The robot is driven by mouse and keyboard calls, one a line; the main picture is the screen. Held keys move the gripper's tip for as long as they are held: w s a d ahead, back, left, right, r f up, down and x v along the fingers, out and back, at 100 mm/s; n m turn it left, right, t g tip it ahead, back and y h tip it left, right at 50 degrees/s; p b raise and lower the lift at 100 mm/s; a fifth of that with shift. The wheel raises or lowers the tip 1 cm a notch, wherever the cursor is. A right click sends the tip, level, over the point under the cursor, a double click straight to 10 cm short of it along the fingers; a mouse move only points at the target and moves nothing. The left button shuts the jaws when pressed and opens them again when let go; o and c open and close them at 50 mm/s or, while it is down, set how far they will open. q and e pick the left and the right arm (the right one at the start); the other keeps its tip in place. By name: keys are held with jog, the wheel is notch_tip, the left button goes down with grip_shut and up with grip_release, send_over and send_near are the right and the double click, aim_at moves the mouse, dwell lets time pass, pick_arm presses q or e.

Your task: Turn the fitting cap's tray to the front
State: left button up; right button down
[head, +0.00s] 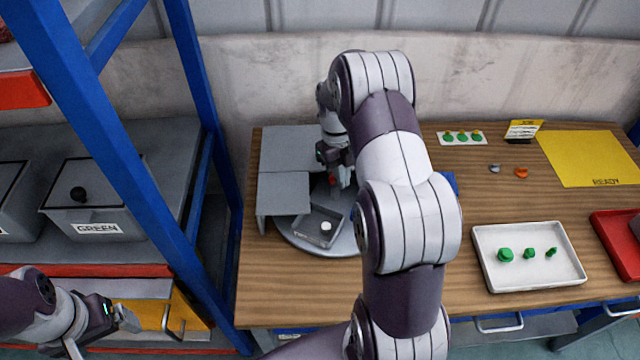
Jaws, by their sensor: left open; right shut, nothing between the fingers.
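A round grey turntable (291,236) stands on the wooden table, partly under a grey cover (284,190). A small grey tray (313,237) sits at its front and holds a small white round part (326,227); I cannot tell whether this is the fitting cap. My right gripper (343,181) is shut and empty, pointing down over the turntable behind that tray. A small red thing (332,181) shows beside its fingers. My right arm hides the turntable's right side. My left gripper (127,320) is open and empty at the lower left, away from the table.
A blue-framed shelf (121,130) with grey bins, one labelled GREEN (97,229), stands left. A white tray (485,272) with green parts, a red tray (609,242), a yellow READY mat (590,158) and a card with green parts (462,138) lie right. A wall closes the back.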

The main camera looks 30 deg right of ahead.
jog(key=shift+s+d, duration=0.1)
jog(key=s+p+v, duration=0.1)
jog(key=p+v, duration=0.4)
jog(key=v, duration=0.1)
jog(key=shift+s+d, duration=0.15)
jog(key=shift+s, duration=0.2)
jog(key=shift+w, duration=0.1)
dwell(0.4)
